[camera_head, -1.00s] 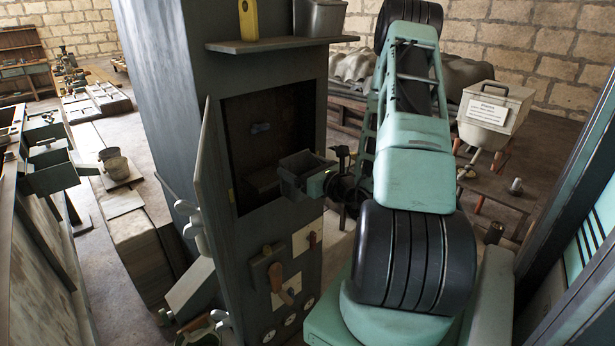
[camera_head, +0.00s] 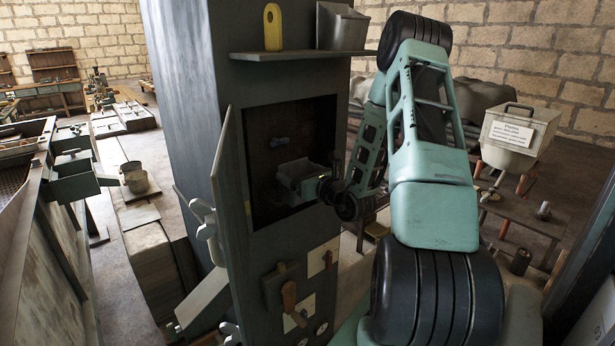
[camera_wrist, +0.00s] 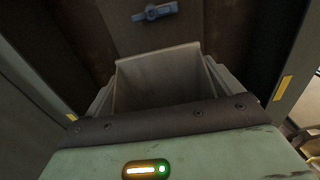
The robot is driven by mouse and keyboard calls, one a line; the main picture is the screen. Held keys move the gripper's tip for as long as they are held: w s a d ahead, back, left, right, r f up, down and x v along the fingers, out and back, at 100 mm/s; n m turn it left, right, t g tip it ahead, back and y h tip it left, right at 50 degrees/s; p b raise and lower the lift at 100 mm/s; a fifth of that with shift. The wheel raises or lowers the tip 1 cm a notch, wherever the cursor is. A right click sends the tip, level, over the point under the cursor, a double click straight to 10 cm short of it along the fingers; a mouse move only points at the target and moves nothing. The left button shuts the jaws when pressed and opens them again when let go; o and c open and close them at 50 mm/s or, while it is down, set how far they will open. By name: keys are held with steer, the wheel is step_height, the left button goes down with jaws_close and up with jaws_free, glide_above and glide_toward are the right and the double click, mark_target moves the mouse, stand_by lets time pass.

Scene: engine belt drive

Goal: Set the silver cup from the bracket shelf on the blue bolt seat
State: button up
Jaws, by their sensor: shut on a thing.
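My gripper (camera_head: 312,184) is shut on a silver-grey, open-topped cup (camera_head: 298,172), which is at the opening of the cabinet recess. The surface under the cup is hidden. The bracket shelf (camera_head: 290,55), above the recess, bears a grey tapered bin (camera_head: 340,27).
The cabinet door (camera_head: 229,190) stands open at the left of the recess. A yellow piece (camera_head: 272,27) stands on the shelf. Handles and gauges (camera_head: 289,296) stick out below the opening. A lidded grey box (camera_head: 518,133) stands at the right.

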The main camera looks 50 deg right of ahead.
mark_target(275, 160)
steer(key=shift+x, duration=4.4)
steer(key=shift+a+f, duration=0.1)
steer(key=shift+f, duration=0.05)
steer(key=shift+f+b, duration=0.5)
steer(key=shift+b, duration=0.4)
steer(key=o, duration=0.8)
steer(key=shift+s, duration=0.1)
steer(key=p+v, duration=0.3)
steer(key=v, duration=1.4)
steer(key=shift+s+p, duration=0.25)
steer(key=shift+p, duration=0.1)
